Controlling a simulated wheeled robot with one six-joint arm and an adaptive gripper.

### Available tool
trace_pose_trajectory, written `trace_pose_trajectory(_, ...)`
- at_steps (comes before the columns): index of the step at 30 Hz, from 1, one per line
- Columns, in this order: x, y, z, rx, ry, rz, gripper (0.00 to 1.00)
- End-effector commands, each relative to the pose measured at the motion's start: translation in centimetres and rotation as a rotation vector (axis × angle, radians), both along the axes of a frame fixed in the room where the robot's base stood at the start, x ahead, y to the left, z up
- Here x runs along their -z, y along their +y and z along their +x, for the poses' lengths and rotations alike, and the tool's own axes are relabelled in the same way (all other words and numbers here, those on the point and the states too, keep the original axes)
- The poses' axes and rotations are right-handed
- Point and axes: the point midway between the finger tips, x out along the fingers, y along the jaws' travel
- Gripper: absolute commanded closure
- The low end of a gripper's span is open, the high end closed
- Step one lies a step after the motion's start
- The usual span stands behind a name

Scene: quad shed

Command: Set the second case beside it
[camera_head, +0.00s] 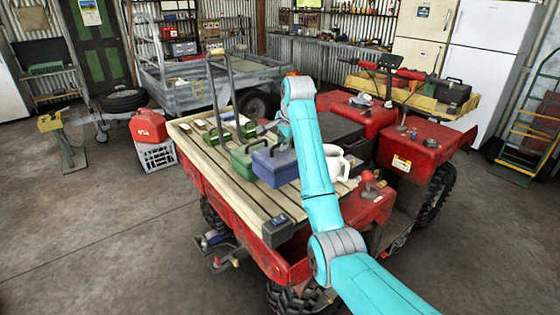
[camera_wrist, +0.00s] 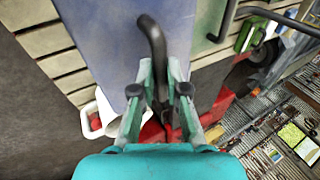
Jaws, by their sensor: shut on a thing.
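A blue case (camera_head: 274,166) with a dark handle is over the slatted wooden deck (camera_head: 220,165) of the red quad. My gripper (camera_wrist: 160,88) is shut on its handle (camera_wrist: 155,45); in the head view the fingers are mostly hidden by my arm. The blue case also fills the top of the wrist view (camera_wrist: 105,40). A green case (camera_head: 246,158) stands on the deck just left of it, partly overlapped by it in the head view. I cannot tell whether the blue case touches the deck or hangs slightly above it.
A white jug (camera_head: 336,163) stands close to the right of the blue case. The deck's near slats are bare up to a small dark box (camera_head: 277,230) at the edge.

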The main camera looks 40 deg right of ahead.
Motion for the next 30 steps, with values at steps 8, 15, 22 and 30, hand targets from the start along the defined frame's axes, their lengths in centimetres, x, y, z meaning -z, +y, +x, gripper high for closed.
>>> trace_pose_trajectory(8, 2.6, 0.0, 0.0, 0.000, -0.003, -0.001, 1.00)
trace_pose_trajectory(15, 5.5, 0.0, 0.0, 0.000, -0.002, -0.001, 1.00)
trace_pose_trajectory(22, 5.7, 0.0, 0.0, 0.000, -0.003, -0.001, 1.00)
trace_pose_trajectory(30, 6.1, 0.0, 0.0, 0.000, -0.001, 0.000, 0.67)
